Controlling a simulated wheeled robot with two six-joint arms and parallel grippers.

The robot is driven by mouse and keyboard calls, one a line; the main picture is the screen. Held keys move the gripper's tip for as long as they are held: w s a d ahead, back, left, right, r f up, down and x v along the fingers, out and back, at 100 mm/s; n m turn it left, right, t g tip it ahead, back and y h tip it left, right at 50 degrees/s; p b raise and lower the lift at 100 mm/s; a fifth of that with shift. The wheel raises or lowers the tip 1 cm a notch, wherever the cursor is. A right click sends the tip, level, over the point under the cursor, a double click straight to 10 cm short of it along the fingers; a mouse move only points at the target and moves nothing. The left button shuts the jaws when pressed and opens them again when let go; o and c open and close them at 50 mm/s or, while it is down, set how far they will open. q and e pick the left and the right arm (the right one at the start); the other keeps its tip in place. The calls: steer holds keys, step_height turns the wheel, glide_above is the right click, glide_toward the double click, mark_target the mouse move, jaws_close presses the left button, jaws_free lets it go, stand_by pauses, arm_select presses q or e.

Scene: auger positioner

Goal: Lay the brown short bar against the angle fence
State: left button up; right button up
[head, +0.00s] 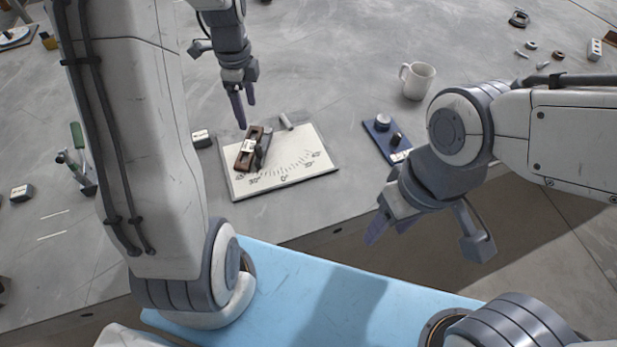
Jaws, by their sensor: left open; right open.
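The brown short bar (244,157) lies tilted on the left part of a white angle board (290,181) with a printed degree scale. A dark piece that looks like the angle fence (264,146) is close along its right side; I cannot tell whether they touch. A small white label sits near the bar's middle. My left gripper (245,110) is open and empty, pointing down just above the upper end of the bar. My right gripper (391,225) is open and empty, in front of the board to its right.
A grey peg (286,121) is at the board's back edge. A blue plate with knobs (376,133) and a white mug (417,81) stand to the right. Small labelled blocks (201,138) and a green-handled tool (77,137) are left. The table's front edge is near my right gripper.

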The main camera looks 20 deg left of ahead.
arm_select(q)
steer(key=s+d+r+n, duration=0.2)
steer(key=s+d+r, duration=0.1)
steer(key=d, duration=0.8)
steer(key=s+d+r+n, duration=0.1)
steer(key=s+d+n, duration=0.2)
steer(key=s+d, duration=0.3)
steer(key=s+d+r+n+h, duration=0.1)
steer(key=s+d+n, duration=0.3)
steer(key=s, duration=0.9)
steer(key=d, duration=0.3)
steer(key=shift+s+d, duration=0.15)
steer(key=shift+s, duration=0.2)
step_height(320, 180, up, 2)
steer(key=shift+r+p, duration=0.1)
steer(key=shift+p, duration=1)
